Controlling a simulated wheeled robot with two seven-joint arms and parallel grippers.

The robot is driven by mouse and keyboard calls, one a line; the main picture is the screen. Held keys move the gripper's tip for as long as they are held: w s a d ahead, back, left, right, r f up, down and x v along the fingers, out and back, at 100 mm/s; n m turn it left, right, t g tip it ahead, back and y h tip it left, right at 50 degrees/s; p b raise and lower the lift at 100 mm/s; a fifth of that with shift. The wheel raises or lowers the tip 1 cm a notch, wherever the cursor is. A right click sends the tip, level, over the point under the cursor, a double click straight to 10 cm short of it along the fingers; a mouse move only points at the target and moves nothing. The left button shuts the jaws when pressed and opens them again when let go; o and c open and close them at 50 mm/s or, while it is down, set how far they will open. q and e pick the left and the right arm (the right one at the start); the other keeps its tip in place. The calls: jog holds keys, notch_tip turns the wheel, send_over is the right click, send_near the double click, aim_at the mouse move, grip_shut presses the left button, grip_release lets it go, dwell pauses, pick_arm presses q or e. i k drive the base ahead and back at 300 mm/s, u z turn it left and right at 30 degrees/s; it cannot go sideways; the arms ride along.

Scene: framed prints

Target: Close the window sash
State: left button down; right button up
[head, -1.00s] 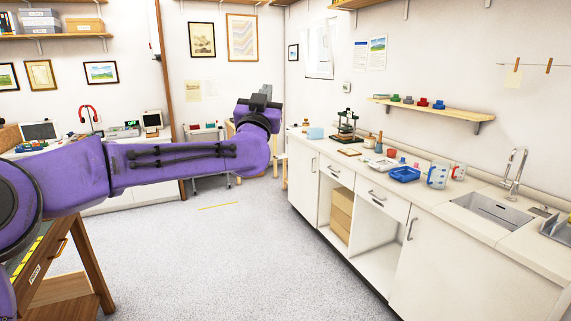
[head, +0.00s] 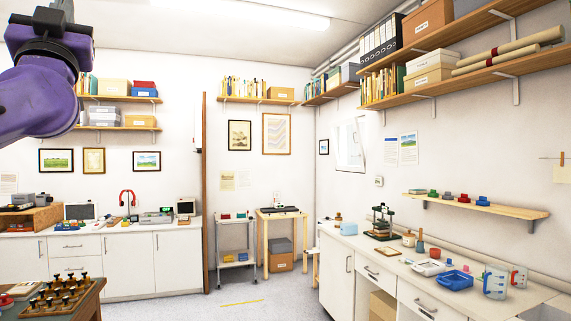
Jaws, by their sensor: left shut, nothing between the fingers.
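The white window sash (head: 350,146) is on the right-hand wall near the far corner, beyond the counter. It looks tilted, with its edges standing at an angle to the wall; its handle is too small to make out clearly. My left gripper (head: 61,10) is at the upper left, raised on my purple arm, shut and empty. It is close to the camera and far from the window. My right gripper is not in view.
Shelves (head: 470,67) hang above. A trolley (head: 236,250) and wooden stand (head: 282,213) stand in the far corner. The middle floor is clear.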

aim_at(354, 120)
jog(key=i, duration=8.8)
jog(key=z, duration=3.5)
